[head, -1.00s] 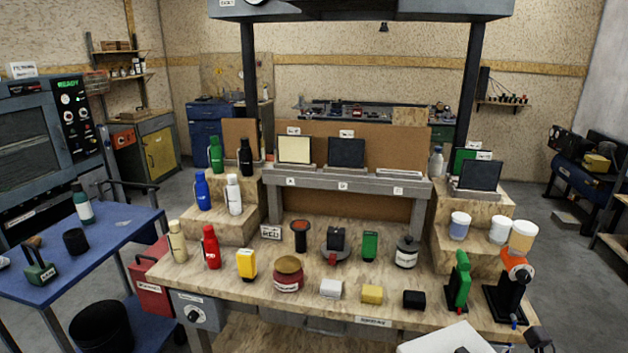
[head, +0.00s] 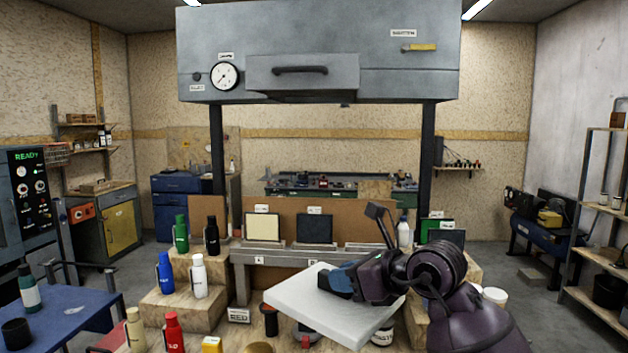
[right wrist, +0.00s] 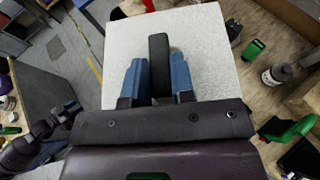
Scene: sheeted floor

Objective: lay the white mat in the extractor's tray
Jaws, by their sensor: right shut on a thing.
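The white mat (head: 315,308) is a flat square slab in my right gripper (head: 338,281), above the bench. It tilts in the head view. In the right wrist view, the mat (right wrist: 212,60) lies across the two blue fingers (right wrist: 158,82), with a dark bar between them. The grey extractor hood (head: 400,70) spans the top of the head view. Its tray (head: 268,78) has a dark handle on its front; I cannot see inside the tray. My left gripper is not in the head view; a dark arm part at the lower left of the right wrist view does not show its jaws.
Two dark posts (head: 217,150) stand under the hood. Green, black, blue and white bottles (head: 199,275) stand on wooden steps at the left. A blue table (head: 70,318) is at the lower left. The air between mat and hood looks clear.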

